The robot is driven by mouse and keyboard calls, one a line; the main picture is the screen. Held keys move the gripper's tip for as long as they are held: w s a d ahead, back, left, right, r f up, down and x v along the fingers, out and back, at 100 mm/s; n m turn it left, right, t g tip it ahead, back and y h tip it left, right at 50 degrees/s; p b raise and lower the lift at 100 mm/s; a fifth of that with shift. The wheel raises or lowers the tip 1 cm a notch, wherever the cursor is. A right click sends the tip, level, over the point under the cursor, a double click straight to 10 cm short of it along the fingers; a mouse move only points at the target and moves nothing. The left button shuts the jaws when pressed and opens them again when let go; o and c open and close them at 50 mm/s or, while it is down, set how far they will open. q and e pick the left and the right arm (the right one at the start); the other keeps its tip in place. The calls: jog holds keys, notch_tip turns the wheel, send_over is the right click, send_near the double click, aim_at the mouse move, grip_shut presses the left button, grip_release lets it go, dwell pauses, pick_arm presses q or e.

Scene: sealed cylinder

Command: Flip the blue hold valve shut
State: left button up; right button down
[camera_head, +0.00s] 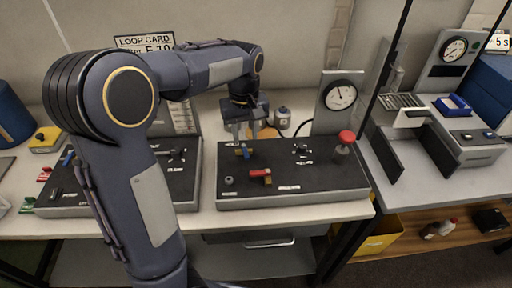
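A small valve with a blue handle (245,153) and a yellowish part sits at the back left of the right-hand black panel (320,182). My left gripper (248,135) hangs just above and behind this valve, pointing down. Its fingers look apart, with nothing seen between them. I cannot tell whether it touches the handle. Another blue lever (68,158) stands on the left-hand black panel (70,207), partly hidden by my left arm. My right gripper is not in view.
The right-hand panel also has a red-handled valve (262,174), a red knob (346,137) and a gauge (341,95) behind. An orange item (266,132) and a grey canister (282,117) stand behind the gripper. A second bench (434,183) is at right.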

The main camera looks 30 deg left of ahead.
aim_at(246, 153)
pick_arm(q)
notch_tip(246, 153, down, 6)
jog(key=shift+f, duration=0.15)
jog(key=shift+c, duration=0.2)
grip_shut()
